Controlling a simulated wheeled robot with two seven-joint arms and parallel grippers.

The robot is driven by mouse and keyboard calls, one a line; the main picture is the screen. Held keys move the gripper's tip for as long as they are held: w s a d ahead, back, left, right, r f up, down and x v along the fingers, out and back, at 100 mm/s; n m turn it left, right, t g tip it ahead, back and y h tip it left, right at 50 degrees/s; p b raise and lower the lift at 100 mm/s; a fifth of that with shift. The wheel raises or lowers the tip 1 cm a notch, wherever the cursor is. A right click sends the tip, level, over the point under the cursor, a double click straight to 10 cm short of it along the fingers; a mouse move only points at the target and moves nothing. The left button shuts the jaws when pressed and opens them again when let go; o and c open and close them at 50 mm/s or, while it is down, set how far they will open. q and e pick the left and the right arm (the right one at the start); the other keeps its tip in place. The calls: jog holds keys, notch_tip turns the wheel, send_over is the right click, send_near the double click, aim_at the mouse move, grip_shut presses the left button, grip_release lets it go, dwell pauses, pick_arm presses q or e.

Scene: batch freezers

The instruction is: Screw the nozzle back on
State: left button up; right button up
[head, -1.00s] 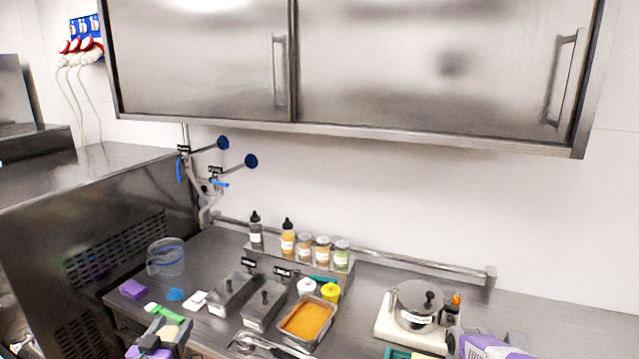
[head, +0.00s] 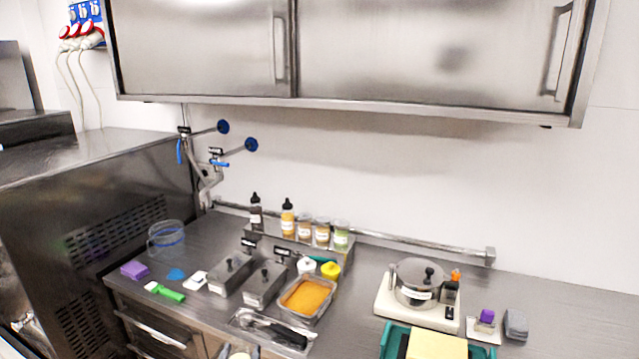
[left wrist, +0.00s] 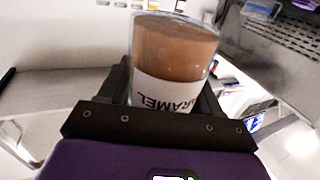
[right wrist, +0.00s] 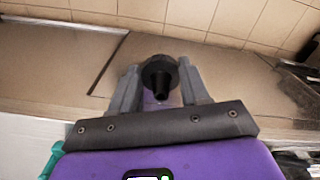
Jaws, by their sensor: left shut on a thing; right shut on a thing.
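The bottle (left wrist: 170,60) has a white label reading caramel and brown contents. It is held between the fingers of my left gripper (left wrist: 165,90), and its top end looks open, with no nozzle on it in the left wrist view. In the head view the left gripper (head: 240,354) only peeks in at the bottom edge, around a pale round shape. My right gripper (right wrist: 160,90) is shut on the black nozzle (right wrist: 159,75) in the right wrist view, and is outside the head view. Nozzle and bottle are apart.
A metal rack with sauce bottles (head: 288,220) and spice jars (head: 322,232) stands at the back. Before it are lidded metal bins (head: 231,272) and an orange-filled tray (head: 307,296). A pot (head: 419,283) on a white base stands right.

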pick_arm(q)
jog(key=shift+s+d+f, duration=0.3)
jog(key=shift+s+d, duration=0.1)
jog(key=shift+s, duration=0.1)
pick_arm(e)
jog(key=shift+s+a+f, duration=0.25)
jog(key=shift+s+a, duration=0.15)
jog(key=shift+s, duration=0.15)
pick_arm(q)
jog(key=shift+w, duration=0.1)
jog(key=shift+d+f, duration=0.2)
jog(key=shift+f, duration=0.1)
jog(key=s+d+f+m+g+h, duration=0.2)
jog(key=s+d+f+m+h, duration=0.2)
jog(key=d+f+h, duration=0.1)
jog(key=s+d+f+m+g+h, duration=0.2)
jog(key=s+d+f+m+h, duration=0.1)
jog(key=d+f+h, duration=0.3)
notch_tip(320, 180, down, 2)
jog(key=shift+s+d+m, duration=0.4)
jog(key=shift+d, duration=0.65)
